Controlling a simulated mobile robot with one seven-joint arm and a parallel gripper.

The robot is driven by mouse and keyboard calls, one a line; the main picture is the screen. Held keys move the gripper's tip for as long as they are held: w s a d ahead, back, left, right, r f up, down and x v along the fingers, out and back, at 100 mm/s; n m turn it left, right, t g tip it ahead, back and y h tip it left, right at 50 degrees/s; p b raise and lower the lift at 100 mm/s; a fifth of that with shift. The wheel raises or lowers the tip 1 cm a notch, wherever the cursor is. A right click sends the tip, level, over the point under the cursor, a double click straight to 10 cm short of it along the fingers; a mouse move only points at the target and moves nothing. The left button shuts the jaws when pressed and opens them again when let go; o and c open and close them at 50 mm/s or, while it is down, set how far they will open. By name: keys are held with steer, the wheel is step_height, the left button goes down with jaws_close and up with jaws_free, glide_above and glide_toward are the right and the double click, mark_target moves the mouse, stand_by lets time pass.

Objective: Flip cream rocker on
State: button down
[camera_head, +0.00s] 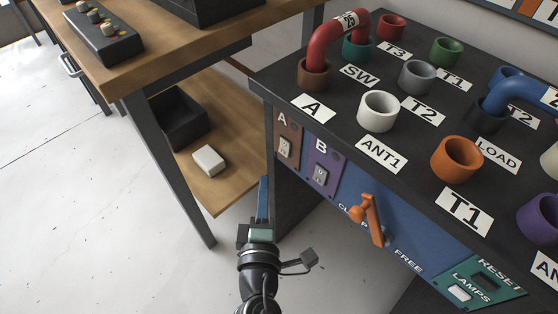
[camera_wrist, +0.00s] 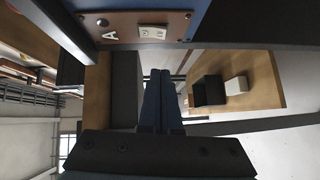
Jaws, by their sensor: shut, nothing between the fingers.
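A small cream rocker (camera_head: 285,149) sits on the brown panel marked A at the left end of the rack front. It also shows in the wrist view (camera_wrist: 153,32), near the top. Which way it is tipped is too small to tell. A similar pale rocker (camera_head: 320,175) sits on the purple panel marked B to its right. My gripper (camera_head: 263,183) is shut and empty, its blue fingers pointing away from me. It is left of and below panel A in the head view, apart from both rockers. The closed fingers also show in the wrist view (camera_wrist: 160,74).
An orange lever (camera_head: 373,218) sticks out of the blue panel, right of the rockers. A pale lamps button (camera_head: 460,292) is further right. The rack top (camera_head: 345,105) carries several coloured sockets. A wooden bench (camera_head: 190,40) with a lower shelf stands close on the left.

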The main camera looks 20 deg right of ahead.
mark_target(280, 151)
steer(key=w+d, duration=0.3)
steer(key=w+d+p, duration=0.1)
steer(key=w+d, duration=0.1)
steer(key=shift+d+f, duration=0.25)
steer(key=shift+f, duration=0.15)
steer(key=shift+f, duration=0.15)
steer(key=shift+d+b, duration=0.2)
steer(key=shift+b, duration=0.75)
steer(key=shift+a, duration=0.1)
